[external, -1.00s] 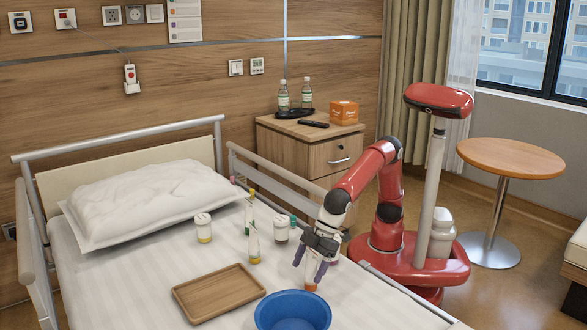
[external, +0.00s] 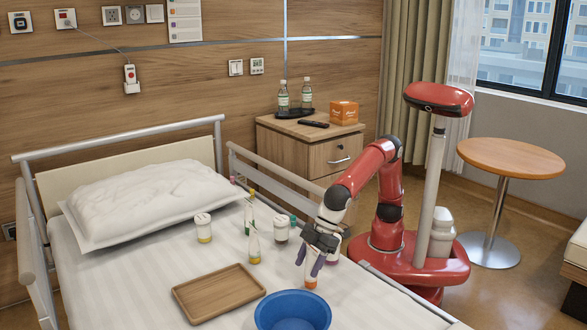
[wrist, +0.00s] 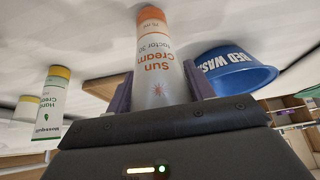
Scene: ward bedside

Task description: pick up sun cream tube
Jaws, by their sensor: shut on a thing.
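The sun cream tube (wrist: 158,60) is white and orange with "Sun Cream" lettering and an orange cap. My gripper (external: 310,263) is shut on it, with a purple finger on each side of the tube. In the external view the orange end of the sun cream tube (external: 311,282) shows below the fingers, close to the bed surface. I cannot tell whether it touches the sheet. Its upper part is hidden by my gripper.
A blue wash basin (external: 292,312) is just in front of the tube, and a wooden tray (external: 219,292) lies to the left. A bed rail (external: 275,178) runs along the far side.

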